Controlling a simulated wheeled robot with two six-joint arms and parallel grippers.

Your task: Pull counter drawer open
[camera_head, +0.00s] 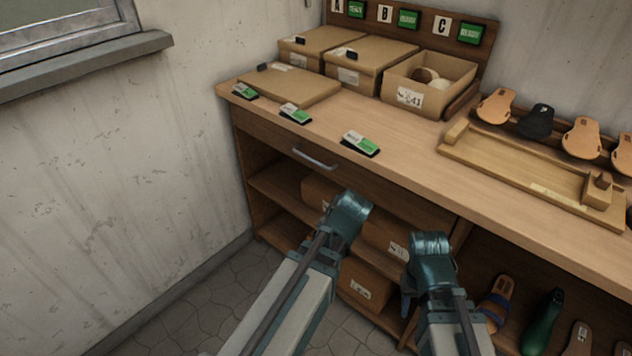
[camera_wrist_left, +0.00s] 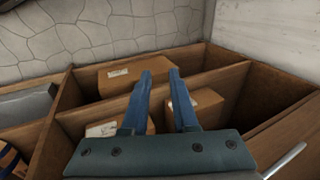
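The counter drawer (camera_head: 268,131) is a brown wooden front under the countertop and looks flush with the counter. Its silver bar handle (camera_head: 316,160) is in plain sight in the head view. The handle also shows at the lower right edge of the left wrist view (camera_wrist_left: 286,160). My left gripper (camera_wrist_left: 160,72) has its two blue fingers apart with nothing between them. It is in front of the lower shelves, to the right of and below the handle in the head view, not touching it. My right gripper (camera_head: 408,302) points down farther right; its finger gap is unclear.
The countertop (camera_head: 400,150) bears cardboard boxes (camera_head: 385,68), green-and-white tags (camera_head: 360,143) and a wooden tray (camera_head: 500,170). Cardboard boxes (camera_head: 365,282) and sandals (camera_head: 495,300) are on the shelves below. A wall (camera_head: 110,200) stands on the left.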

